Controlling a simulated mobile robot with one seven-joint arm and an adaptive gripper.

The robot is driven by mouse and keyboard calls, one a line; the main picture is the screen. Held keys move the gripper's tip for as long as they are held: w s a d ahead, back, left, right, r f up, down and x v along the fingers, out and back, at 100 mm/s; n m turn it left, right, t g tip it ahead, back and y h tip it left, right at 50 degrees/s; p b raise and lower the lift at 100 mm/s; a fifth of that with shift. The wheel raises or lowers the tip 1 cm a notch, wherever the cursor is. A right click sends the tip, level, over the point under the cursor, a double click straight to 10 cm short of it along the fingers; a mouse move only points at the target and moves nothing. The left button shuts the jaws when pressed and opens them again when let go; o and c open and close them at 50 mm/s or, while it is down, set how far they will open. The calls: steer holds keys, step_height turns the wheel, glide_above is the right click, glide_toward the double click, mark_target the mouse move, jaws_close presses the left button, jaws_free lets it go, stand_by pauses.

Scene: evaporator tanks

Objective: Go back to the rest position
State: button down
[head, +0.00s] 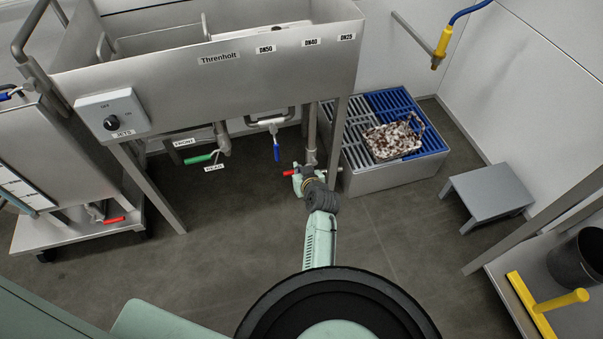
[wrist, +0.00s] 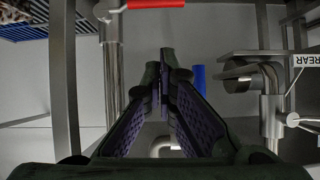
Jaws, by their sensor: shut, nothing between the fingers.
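My gripper (wrist: 168,55) shows in the wrist view with its two dark fingers together at the tips, shut and empty. In the head view my arm reaches forward below the steel tank (head: 170,75); the fingers are hard to make out there. A red valve handle (wrist: 157,4) lies beyond the fingertips at the top of the wrist view, apart from them in the picture. It also shows in the head view (head: 290,172), just left of the tank's drain pipe and close to my wrist. Whether they touch I cannot tell.
A blue handle (head: 277,152) and a green handle (head: 200,158) hang under the tank. Tank legs (head: 338,125) stand close by. A grated box (head: 385,178) and a grey step (head: 488,192) are at the right. The floor (head: 400,240) between is clear.

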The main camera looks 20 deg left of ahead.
steer(key=shift+v, duration=1.35)
